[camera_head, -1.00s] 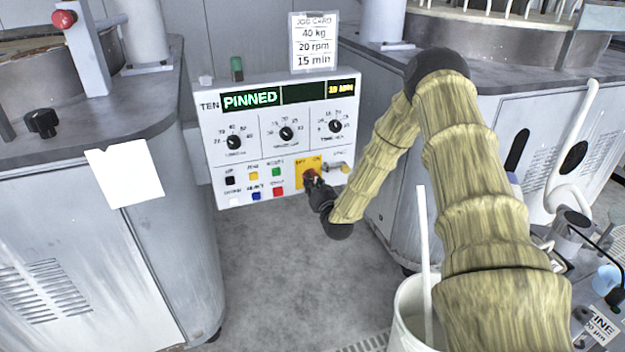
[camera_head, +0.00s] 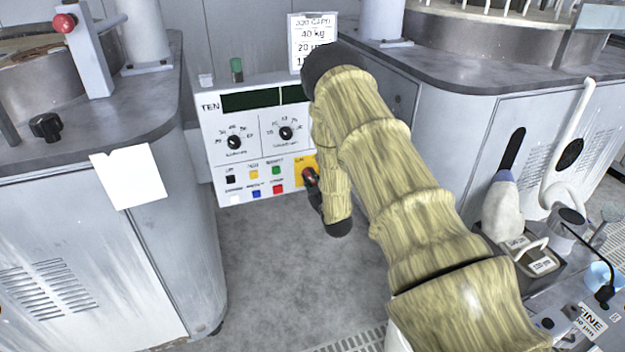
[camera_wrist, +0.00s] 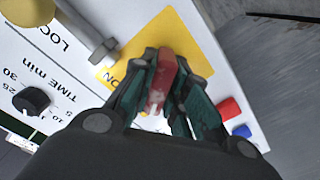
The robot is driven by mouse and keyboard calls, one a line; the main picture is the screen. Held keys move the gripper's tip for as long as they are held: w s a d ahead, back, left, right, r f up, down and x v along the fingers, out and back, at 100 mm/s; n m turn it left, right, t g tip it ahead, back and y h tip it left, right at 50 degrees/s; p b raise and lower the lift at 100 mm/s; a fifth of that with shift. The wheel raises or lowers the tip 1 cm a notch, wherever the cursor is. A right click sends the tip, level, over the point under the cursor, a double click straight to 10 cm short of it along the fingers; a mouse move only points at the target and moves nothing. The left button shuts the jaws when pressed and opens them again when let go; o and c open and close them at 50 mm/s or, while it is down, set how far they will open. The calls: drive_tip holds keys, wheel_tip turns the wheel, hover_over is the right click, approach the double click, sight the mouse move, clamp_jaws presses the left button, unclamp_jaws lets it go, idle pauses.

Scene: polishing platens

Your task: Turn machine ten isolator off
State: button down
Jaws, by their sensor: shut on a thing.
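The machine ten control panel (camera_head: 212,130) is a white box marked TEN, with dark display windows (camera_head: 250,101). Its isolator is a red handle (camera_wrist: 160,85) on a yellow plate (camera_wrist: 181,36); the word ON shows beside it in the wrist view. My gripper (camera_head: 312,182) is at the panel's lower right, and in the wrist view my gripper (camera_wrist: 167,78) is shut on the red handle, one green-padded finger on each side. My arm hides the right part of the panel in the head view. The OFF label is not readable.
Coloured push buttons (camera_head: 277,189) lie left of the isolator. A bolt-like metal pin (camera_wrist: 101,48) and the TIME dial (camera_wrist: 32,100) are near my gripper. Grey machine cabinets stand on both sides (camera_head: 150,230) (camera_head: 440,150). Grey floor lies open between them.

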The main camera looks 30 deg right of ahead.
drive_tip(key=shift+n, duration=1.1)
drive_tip(key=shift+d, duration=0.1)
drive_tip(key=c, duration=1.4)
unclamp_jaws()
drive_tip(key=v, duration=1.2)
drive_tip(key=shift+s+f, duration=0.1)
